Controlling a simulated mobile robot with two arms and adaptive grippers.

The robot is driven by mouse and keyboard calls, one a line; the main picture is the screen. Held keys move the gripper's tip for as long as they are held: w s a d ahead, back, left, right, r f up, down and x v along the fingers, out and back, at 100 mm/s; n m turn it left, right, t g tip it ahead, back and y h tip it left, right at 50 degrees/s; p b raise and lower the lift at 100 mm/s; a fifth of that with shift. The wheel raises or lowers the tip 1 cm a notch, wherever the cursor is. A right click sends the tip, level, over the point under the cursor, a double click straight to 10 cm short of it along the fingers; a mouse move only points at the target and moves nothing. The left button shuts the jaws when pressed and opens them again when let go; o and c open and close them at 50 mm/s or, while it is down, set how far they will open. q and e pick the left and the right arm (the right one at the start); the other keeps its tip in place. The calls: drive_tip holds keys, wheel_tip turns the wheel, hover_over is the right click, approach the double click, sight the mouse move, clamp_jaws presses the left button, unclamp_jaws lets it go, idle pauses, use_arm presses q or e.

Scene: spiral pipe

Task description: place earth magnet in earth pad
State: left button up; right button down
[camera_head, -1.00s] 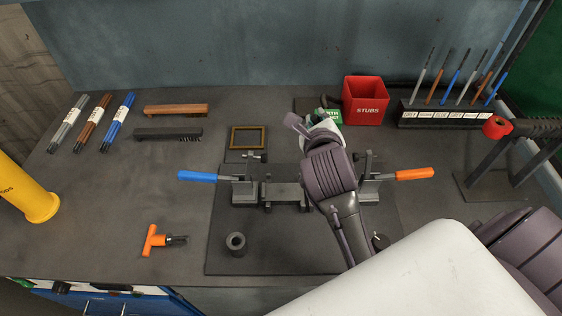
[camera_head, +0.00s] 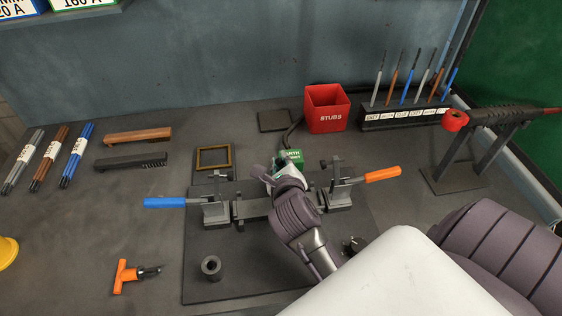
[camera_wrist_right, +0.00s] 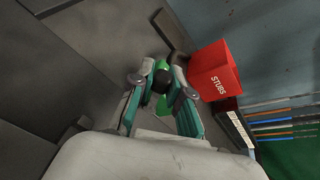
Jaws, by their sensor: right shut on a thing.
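The earth magnet (camera_head: 291,158) is a green block with white lettering, partly hidden by my right gripper. My right gripper (camera_head: 284,170) is shut on it, behind the clamp fixture in the middle of the bench. In the right wrist view the green of the magnet (camera_wrist_right: 163,104) and a dark round knob show between the fingers. A dark square pad (camera_head: 274,121) lies bare left of the red bin. A brass-framed dark square (camera_head: 213,158) lies behind the fixture's left side. I cannot tell which is the earth pad. My left gripper is not in view.
The red STUBS bin (camera_head: 327,108) stands behind the magnet, a dark cable beside it. The fixture has a blue-handled clamp (camera_head: 165,202) and an orange-handled clamp (camera_head: 382,174). A rod rack (camera_head: 405,116) stands at the back right. A dark ring (camera_head: 211,267) sits on the front plate.

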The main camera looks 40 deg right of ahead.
drive_tip(key=c, duration=1.4)
unclamp_jaws()
drive_tip(key=shift+o, duration=1.4)
drive_tip(key=shift+r, duration=0.1)
